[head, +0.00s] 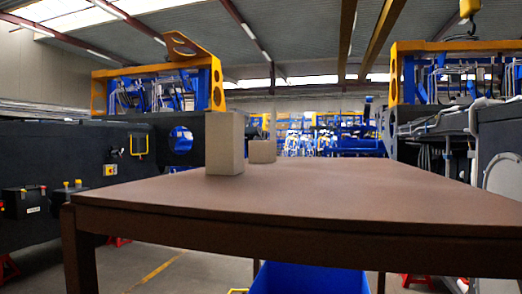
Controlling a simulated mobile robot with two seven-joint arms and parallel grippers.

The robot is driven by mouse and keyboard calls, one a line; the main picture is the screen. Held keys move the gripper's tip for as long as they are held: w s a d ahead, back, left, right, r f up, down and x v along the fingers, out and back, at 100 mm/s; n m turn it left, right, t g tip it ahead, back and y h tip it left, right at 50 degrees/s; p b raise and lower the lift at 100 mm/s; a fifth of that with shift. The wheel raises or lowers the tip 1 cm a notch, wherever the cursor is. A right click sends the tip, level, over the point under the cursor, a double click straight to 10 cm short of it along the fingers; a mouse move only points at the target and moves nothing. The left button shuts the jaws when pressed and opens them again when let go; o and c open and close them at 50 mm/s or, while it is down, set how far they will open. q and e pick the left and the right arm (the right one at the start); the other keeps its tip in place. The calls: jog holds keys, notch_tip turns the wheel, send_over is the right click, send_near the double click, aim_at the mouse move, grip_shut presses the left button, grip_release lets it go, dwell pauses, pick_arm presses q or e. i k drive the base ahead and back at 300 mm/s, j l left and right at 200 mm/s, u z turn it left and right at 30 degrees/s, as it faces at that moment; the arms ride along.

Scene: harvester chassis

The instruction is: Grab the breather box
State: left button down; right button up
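Two plain tan boxes stand on a brown table (330,195). The nearer, taller box (224,143) is upright near the table's left edge. A smaller, lower box (262,152) stands behind it and to the right. I see no label on either, so I cannot tell which one is the breather box. Neither of my grippers shows in the head view.
The middle and right of the tabletop are bare. A blue bin (310,279) is below the table. Dark panels with a black box (25,202) stand at the left, and machine frames with hoses (450,120) stand at the right.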

aim_at(259, 151)
jog(key=k+j+u, duration=0.1)
jog(key=k+u, duration=0.2)
jog(key=k, duration=0.2)
jog(key=i+j+u, duration=0.2)
jog(key=j, duration=0.25)
jog(key=i+j+u, duration=0.1)
jog(key=j+u, duration=0.15)
jog(key=j, duration=0.2)
jog(key=i+j+u, duration=0.2)
jog(key=j, duration=0.15)
jog(key=i+j+u, duration=0.2)
jog(key=j, duration=0.2)
jog(key=i+j+u, duration=0.15)
jog(key=i+j, duration=0.2)
jog(key=i+j+u, duration=0.15)
jog(key=i+j, duration=0.15)
jog(key=i, duration=0.3)
jog(key=i+z, duration=0.95)
jog(key=z, duration=0.15)
jog(key=i+l+z, duration=0.1)
jog(key=i+z, duration=0.35)
jog(key=i+j+z, duration=0.1)
jog(key=i+z, duration=0.4)
jog(key=i+j+z, duration=0.25)
jog(key=i+z, duration=0.2)
jog(key=i+j+z, duration=0.5)
jog(key=k+l, duration=0.1)
